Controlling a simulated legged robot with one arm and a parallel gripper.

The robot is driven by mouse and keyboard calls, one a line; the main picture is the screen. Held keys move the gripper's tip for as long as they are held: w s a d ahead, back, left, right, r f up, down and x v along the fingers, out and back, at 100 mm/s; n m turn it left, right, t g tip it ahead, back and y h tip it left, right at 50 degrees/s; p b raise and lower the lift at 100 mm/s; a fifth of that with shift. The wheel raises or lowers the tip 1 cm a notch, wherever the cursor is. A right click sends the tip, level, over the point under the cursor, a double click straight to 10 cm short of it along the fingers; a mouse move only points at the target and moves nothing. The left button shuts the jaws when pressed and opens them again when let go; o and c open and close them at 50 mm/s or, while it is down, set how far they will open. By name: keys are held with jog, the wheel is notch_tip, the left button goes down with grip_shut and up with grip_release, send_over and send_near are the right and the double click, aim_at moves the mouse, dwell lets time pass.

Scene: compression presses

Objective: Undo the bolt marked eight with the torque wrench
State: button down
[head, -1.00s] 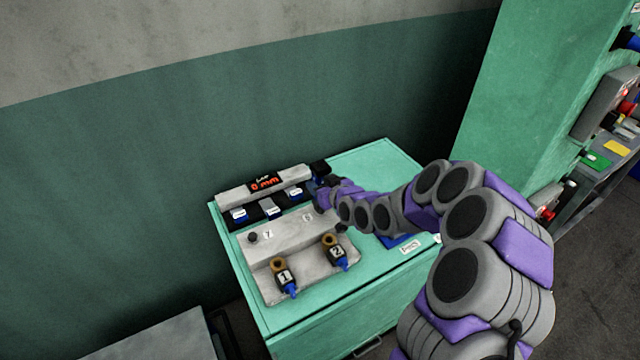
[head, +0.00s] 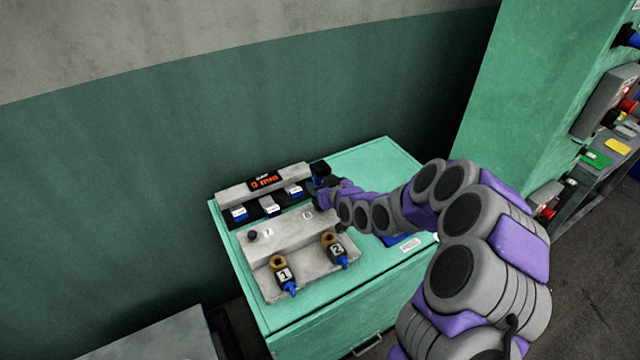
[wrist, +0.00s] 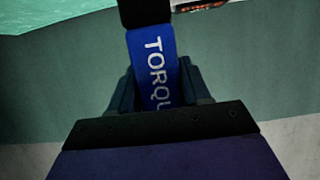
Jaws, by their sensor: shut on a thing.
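My gripper (head: 322,190) is shut on the torque wrench (wrist: 158,65), whose blue handle with white "TORQU" lettering stands between my fingers in the wrist view. In the head view a dark blue-black part of the wrench (head: 320,168) shows just past my gripper. The label 8 (head: 307,215) is on the grey block (head: 285,236), just left of my wrist. The bolt marked eight cannot be made out clearly beside my arm. I cannot tell whether the wrench touches it.
The block also carries bolt 7 (head: 253,235) and two brass-topped pieces tagged 1 (head: 284,274) and 2 (head: 336,250). Behind it stands a red digital display (head: 266,181) above several blue-and-white tabs. The green cabinet top (head: 375,155) is clear at the back right.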

aim_at(322, 167)
jog(key=shift+s+f, duration=0.1)
jog(key=shift+f, duration=0.2)
dwell(1.3)
jog(key=shift+r+p, duration=0.35)
jog(key=shift+p, duration=0.3)
dwell(2.1)
jog(key=shift+r+p, duration=1.4)
jog(key=shift+r, duration=1.85)
